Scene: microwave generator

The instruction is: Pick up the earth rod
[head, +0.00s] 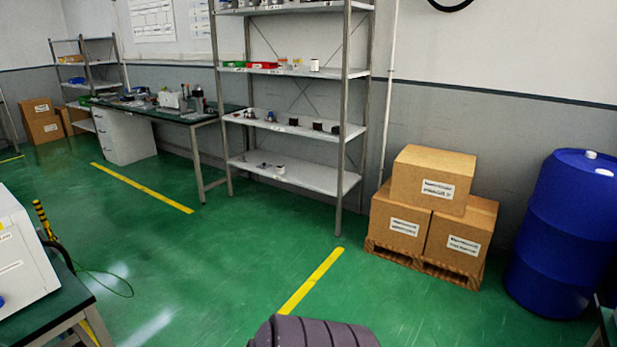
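A black and yellow striped rod (43,220), which looks like the earth rod, stands tilted at the left edge of the head view. It is beside a white cabinet (22,262). A dark cable runs near its lower end, and a thin green cable lies on the floor close by. The rod's lower end is partly hidden by the cabinet and table. Neither of my grippers is in view.
The white cabinet sits on a green-topped table (68,305) at the lower left. Boxes (432,180) on a pallet and a blue drum (565,235) stand at right. A shelf rack (290,180) and workbench (125,140) line the wall. The middle green floor is clear.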

